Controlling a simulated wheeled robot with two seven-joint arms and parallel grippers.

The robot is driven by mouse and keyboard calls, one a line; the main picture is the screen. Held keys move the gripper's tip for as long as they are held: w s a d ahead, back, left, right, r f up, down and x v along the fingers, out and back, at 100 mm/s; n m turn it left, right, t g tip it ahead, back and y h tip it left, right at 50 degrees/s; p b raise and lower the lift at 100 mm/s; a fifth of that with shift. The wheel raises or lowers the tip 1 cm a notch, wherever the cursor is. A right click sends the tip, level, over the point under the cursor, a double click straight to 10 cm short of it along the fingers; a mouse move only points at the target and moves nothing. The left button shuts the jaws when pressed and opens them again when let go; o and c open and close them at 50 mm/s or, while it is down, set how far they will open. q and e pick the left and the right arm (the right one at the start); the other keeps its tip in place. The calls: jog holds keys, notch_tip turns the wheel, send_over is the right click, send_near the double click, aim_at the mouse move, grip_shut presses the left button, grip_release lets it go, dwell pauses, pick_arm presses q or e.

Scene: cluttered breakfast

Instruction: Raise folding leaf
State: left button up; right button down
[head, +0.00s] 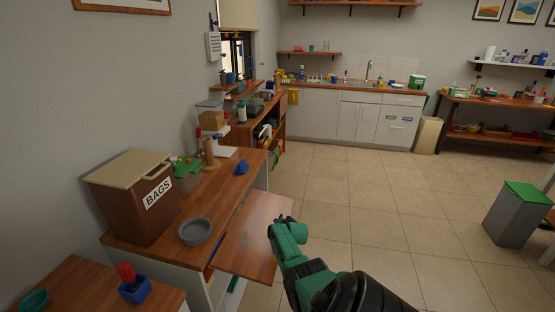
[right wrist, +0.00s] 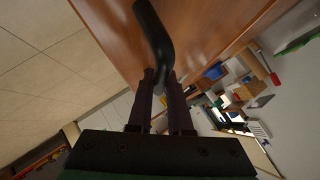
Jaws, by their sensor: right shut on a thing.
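The folding leaf (head: 256,236) is a brown wooden panel at the floor-side edge of the wooden counter (head: 222,187) in the head view. It stands out from the counter, looking lower than the top; its exact tilt is hard to tell. In the right wrist view the leaf (right wrist: 205,30) fills the top, with a bent black handle (right wrist: 153,28) on it. My right gripper (right wrist: 163,78) is shut on this handle. In the head view my right gripper (head: 283,221) is at the leaf's outer edge, and the handle is hidden there. My left gripper is not in view.
A grey bowl (head: 196,231), a brown BAGS box (head: 140,195) and a blue item (head: 242,167) stand on the counter. A blue holder with a red-topped item (head: 135,288) is on the nearer table.

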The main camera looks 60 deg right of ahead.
jog(key=shift+w+d+r+p, duration=0.15)
jog(key=shift+r+p, duration=0.1)
jog(key=shift+r, duration=0.3)
jog(key=shift+w+r+p, duration=0.1)
jog(key=shift+r+p, duration=0.1)
jog(key=shift+r, duration=0.4)
jog(key=c, duration=0.8)
grip_release()
jog(key=shift+w, duration=0.1)
jog(key=shift+c, duration=0.2)
jog(key=shift+f, duration=0.2)
jog(key=p+v, duration=0.9)
jog(key=v, duration=0.5)
jog(key=shift+a, duration=0.35)
jog(key=shift+r, duration=0.1)
